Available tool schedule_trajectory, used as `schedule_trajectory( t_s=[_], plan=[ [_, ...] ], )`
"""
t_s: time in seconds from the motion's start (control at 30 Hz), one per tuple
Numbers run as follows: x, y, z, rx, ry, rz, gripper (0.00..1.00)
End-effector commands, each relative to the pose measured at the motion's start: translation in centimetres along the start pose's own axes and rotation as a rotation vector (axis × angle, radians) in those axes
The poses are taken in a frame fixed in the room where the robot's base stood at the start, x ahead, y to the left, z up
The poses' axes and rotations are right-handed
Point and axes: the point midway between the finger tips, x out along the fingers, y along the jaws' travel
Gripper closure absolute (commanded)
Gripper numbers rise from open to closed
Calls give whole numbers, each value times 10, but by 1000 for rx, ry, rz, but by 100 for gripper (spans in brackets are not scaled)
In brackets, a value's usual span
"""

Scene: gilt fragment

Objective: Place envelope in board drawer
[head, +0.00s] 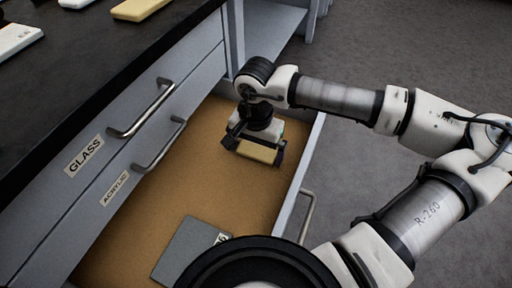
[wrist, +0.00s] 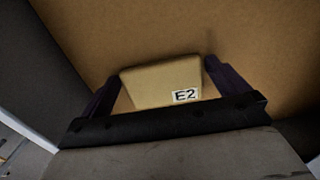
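The tan envelope (head: 257,152) is a flat block at my gripper's fingertips, inside the open drawer. In the wrist view the envelope (wrist: 155,84) bears a white "E2" label and spans the space between the two dark fingers. My gripper (head: 256,149) points down into the drawer and its fingertips meet the envelope's two side edges; it also shows in the wrist view (wrist: 163,72). I cannot tell whether the envelope touches the drawer floor. The open drawer (head: 184,184) has a brown floor and grey walls; its front label is not readable.
A grey block (head: 185,248) with a partly hidden label lies in the drawer's near end. Shut drawers marked GLASS (head: 84,155) and ACRYLIC (head: 114,188) sit beside it under a dark worktop (head: 68,72). A yellow block (head: 138,8) and pale blocks lie on top. Bare drawer floor surrounds my gripper.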

Motion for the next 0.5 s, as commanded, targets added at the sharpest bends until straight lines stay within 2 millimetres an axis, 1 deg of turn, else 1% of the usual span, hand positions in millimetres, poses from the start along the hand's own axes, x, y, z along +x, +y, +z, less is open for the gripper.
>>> schedule_trajectory(
  t_s=[0.17, 0.27, 0.5],
  plan=[
    [-11, 0, 0, 1, 2, 0, 0],
    [-30, 0, -1, 0, 4, 1, 0],
    [-83, 0, -1, 1, 3, 0, 0]
  ],
)
